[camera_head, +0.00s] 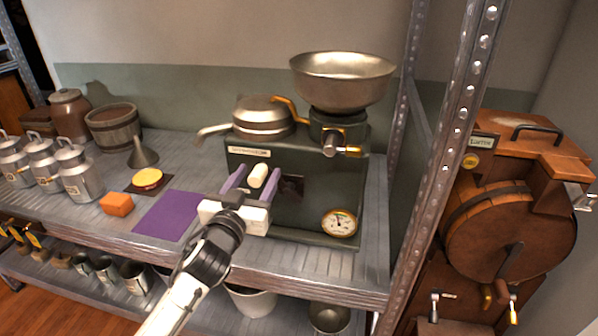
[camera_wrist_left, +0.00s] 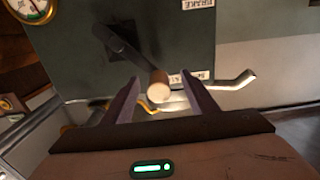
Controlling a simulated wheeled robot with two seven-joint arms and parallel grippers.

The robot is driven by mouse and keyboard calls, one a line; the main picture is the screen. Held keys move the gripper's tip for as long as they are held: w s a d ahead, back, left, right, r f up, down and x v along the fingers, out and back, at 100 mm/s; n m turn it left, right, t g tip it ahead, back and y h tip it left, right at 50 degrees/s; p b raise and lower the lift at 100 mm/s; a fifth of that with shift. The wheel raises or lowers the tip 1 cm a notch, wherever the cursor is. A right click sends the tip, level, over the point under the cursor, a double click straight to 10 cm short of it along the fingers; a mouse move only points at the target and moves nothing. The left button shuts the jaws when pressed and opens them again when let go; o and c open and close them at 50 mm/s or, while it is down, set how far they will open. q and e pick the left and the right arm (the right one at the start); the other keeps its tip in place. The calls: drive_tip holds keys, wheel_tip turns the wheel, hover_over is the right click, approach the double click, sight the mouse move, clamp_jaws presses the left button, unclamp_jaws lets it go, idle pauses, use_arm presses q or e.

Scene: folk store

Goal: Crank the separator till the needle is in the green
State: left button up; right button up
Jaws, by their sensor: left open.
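The dark green separator (camera_head: 310,170) stands on the metal shelf, with a wide steel bowl (camera_head: 343,80) on top. Its crank has a pale cylindrical handle (camera_head: 258,176), which also shows end-on in the left wrist view (camera_wrist_left: 158,90) on a dark crank arm (camera_wrist_left: 122,45). My left gripper (camera_head: 256,178) is open in front of the separator, its two purple fingers on either side of the handle, not closed on it. The round gauge (camera_head: 339,223) is at the separator's lower right; its needle is too small to read surely. My right gripper is out of view.
A purple mat (camera_head: 168,215), an orange block (camera_head: 117,204) and a yellow disc on a dark board (camera_head: 148,179) lie to the left. Milk cans (camera_head: 75,172) stand farther left. A perforated metal post (camera_head: 447,160) and wooden churn (camera_head: 512,235) stand at right.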

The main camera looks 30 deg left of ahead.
use_arm(q)
drive_tip(key=v, duration=0.9)
drive_tip(key=shift+p, duration=0.45)
idle(0.5)
drive_tip(key=s+d+f+m+g+h, duration=0.1)
drive_tip(key=s+d+f+g+h, duration=0.15)
drive_tip(key=f, duration=0.55)
drive_tip(key=s+d+f+m+g+h, duration=0.1)
drive_tip(key=s+d+f, duration=0.25)
drive_tip(key=f, duration=0.55)
drive_tip(key=s+d+f+m+g+h, duration=0.1)
drive_tip(key=s+d+f+g, duration=0.1)
drive_tip(key=s+d+f, duration=0.3)
drive_tip(key=s+d+f+m+g+h, duration=0.1)
drive_tip(key=s+d+f+g+h, duration=0.1)
drive_tip(key=s+d+f, duration=0.3)
drive_tip(key=s+f+g, duration=0.1)
drive_tip(key=s+f, duration=0.2)
drive_tip(key=f, duration=0.2)
drive_tip(key=shift+s+m, duration=0.2)
drive_tip(key=shift+m, duration=0.2)
drive_tip(key=shift+d+r, duration=0.1)
